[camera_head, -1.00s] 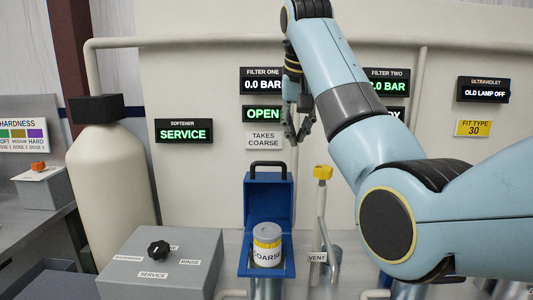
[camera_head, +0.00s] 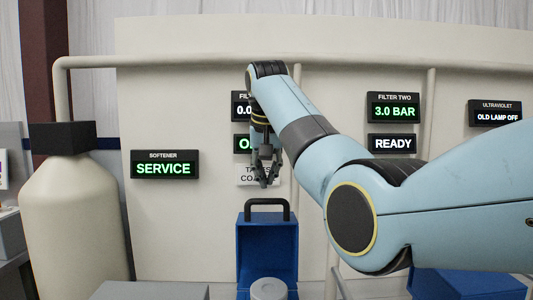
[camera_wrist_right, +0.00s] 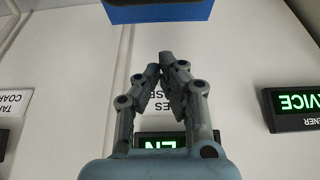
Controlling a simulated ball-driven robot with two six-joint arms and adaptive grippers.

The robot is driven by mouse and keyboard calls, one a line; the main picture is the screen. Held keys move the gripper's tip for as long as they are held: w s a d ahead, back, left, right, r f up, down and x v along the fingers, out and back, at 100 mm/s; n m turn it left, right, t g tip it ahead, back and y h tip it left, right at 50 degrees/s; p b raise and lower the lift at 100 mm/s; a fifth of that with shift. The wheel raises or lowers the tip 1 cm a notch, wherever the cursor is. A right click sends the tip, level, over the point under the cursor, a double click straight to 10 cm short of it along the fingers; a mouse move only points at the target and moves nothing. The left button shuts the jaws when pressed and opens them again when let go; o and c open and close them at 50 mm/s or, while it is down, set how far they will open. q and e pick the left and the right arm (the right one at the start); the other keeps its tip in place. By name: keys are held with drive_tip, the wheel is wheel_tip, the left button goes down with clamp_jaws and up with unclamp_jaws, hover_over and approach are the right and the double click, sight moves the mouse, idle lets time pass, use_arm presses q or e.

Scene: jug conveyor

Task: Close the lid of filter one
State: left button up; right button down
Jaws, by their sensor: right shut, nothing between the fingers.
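Filter one is a blue housing whose lid (camera_head: 267,245) stands upright and open, with a black handle (camera_head: 267,203) on its top edge. A grey-topped cartridge (camera_head: 268,290) sits in the housing in front of the lid; its lower part is cut off by the frame. My right gripper (camera_head: 265,184) is shut and empty, pointing down just above the handle, apart from it in the picture. In the right wrist view its fingertips (camera_wrist_right: 166,62) point toward a blue edge (camera_wrist_right: 160,12), which looks like the lid. My left gripper is not in view.
Filter one's displays are partly hidden behind my right arm. Filter two's display (camera_head: 394,107) reads 3.0 BAR, and READY shows below it. The softener tank (camera_head: 72,215) stands at left, a grey control box (camera_head: 150,291) at the bottom. A blue surface (camera_head: 470,284) shows under my arm.

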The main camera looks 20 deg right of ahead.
sight(268, 216)
drive_tip(key=shift+s+a+f+p, duration=0.2)
drive_tip(key=shift+s+f+p, duration=0.25)
drive_tip(key=shift+s, duration=0.15)
drive_tip(key=shift+s+a+f+p, duration=0.15)
drive_tip(key=shift+s+f+p, duration=0.2)
drive_tip(key=shift+s, duration=0.2)
drive_tip(key=shift+s+a, duration=0.1)
drive_tip(key=shift+s, duration=0.2)
drive_tip(key=shift+s+f, duration=0.1)
drive_tip(key=shift+s, duration=0.1)
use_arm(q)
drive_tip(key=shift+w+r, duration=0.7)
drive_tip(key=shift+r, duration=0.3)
